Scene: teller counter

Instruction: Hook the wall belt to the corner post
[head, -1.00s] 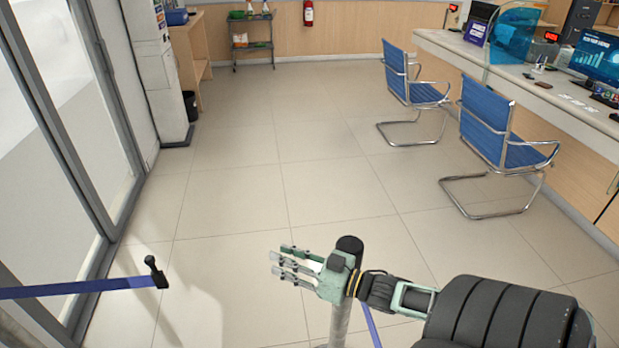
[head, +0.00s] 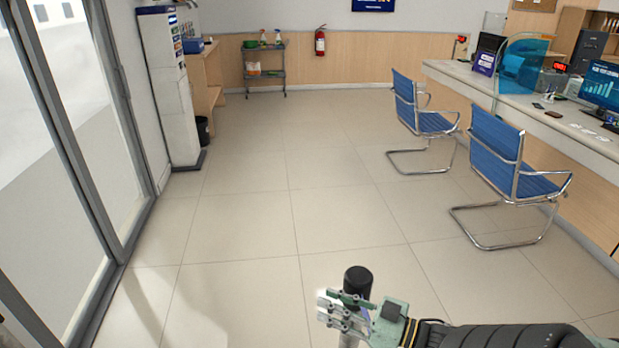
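A post with a black cylindrical top (head: 357,279) stands upright at the bottom centre of the head view. Its pale shaft is mostly hidden by my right gripper. My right gripper (head: 338,311) comes in from the lower right, with its fingers pointing left across the front of the post, just below the black top. The fingers look spread and hold nothing that I can see. I cannot tell whether they touch the post. The wall belt and my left gripper are out of view.
Two blue chairs (head: 423,108) (head: 505,165) stand on the right before the counter (head: 530,115). Glass doors (head: 70,170) run along the left, with a white machine (head: 170,90) beyond them. The tiled floor between is clear.

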